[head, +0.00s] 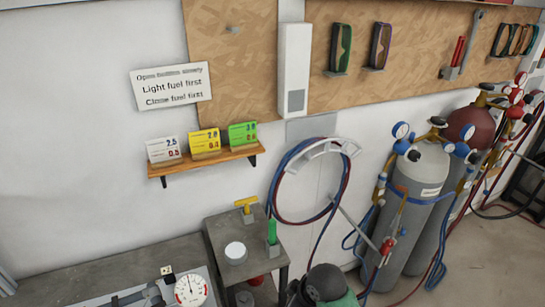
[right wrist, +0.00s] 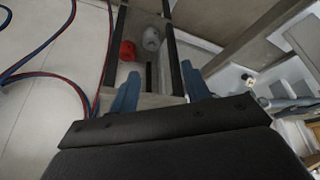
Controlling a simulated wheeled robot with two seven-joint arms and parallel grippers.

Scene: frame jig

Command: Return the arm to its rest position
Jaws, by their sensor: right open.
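My right gripper (right wrist: 160,73) shows in the right wrist view with its two blue fingers spread wide and nothing between them. Beyond the fingers is the dark frame of a small stand, with a red round item (right wrist: 127,50) and a grey round item (right wrist: 151,38) on it. I cannot tell how far the fingers are from the stand. Neither gripper can be made out in the head view, and my left gripper is not in view.
A grey stand (head: 222,226) holds a white disc (head: 235,250) and a green item (head: 272,231). A dark and green rounded object (head: 328,284) is at the bottom edge. Hoses (head: 276,195) hang on the wall; gas cylinders (head: 415,200) stand right. A gauge (head: 190,289) lies lower left.

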